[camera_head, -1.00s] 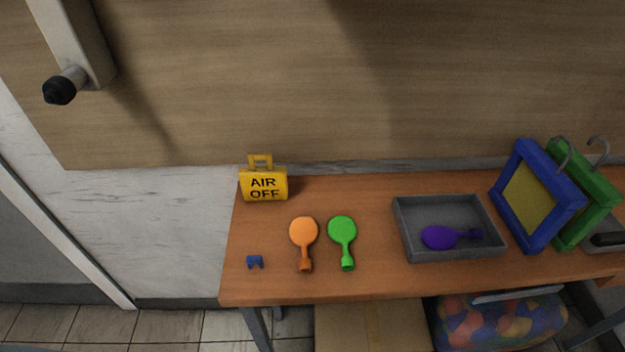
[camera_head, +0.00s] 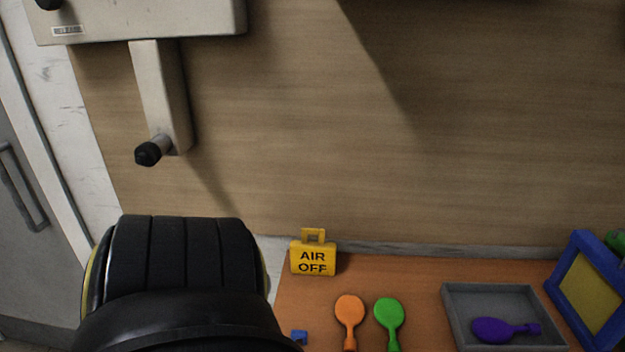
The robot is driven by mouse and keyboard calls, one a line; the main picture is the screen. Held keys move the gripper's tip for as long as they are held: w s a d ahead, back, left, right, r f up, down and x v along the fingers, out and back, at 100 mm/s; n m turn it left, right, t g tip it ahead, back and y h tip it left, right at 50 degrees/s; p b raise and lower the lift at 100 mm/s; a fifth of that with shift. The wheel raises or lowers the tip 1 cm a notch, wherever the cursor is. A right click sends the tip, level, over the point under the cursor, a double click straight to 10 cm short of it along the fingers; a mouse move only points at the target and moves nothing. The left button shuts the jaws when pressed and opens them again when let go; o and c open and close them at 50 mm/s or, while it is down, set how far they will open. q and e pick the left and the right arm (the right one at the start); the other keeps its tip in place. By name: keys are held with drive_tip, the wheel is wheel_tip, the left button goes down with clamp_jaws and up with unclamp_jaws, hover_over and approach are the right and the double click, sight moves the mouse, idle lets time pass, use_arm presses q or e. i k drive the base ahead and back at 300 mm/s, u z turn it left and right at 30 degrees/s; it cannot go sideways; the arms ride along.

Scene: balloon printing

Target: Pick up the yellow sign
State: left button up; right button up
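The yellow sign (camera_head: 313,257) reads "AIR OFF" and has a handle on top. It stands upright at the back left corner of the wooden table (camera_head: 400,270), near the wall. A black, rounded part of my own arm fills the lower left of the view, left of the sign and apart from it in the picture. No gripper fingers of either arm show.
An orange balloon (camera_head: 350,311) and a green balloon (camera_head: 389,315) lie in front of the sign. A small blue piece (camera_head: 299,336) lies left of them. A grey tray (camera_head: 459,318) holds a purple balloon (camera_head: 497,330). A blue frame (camera_head: 556,284) stands at the right. A wall-mounted device (camera_head: 165,105) with a black knob hangs above left.

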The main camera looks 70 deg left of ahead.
sight(312, 257)
drive_tip(key=k, duration=0.45)
drive_tip(key=u, duration=0.85)
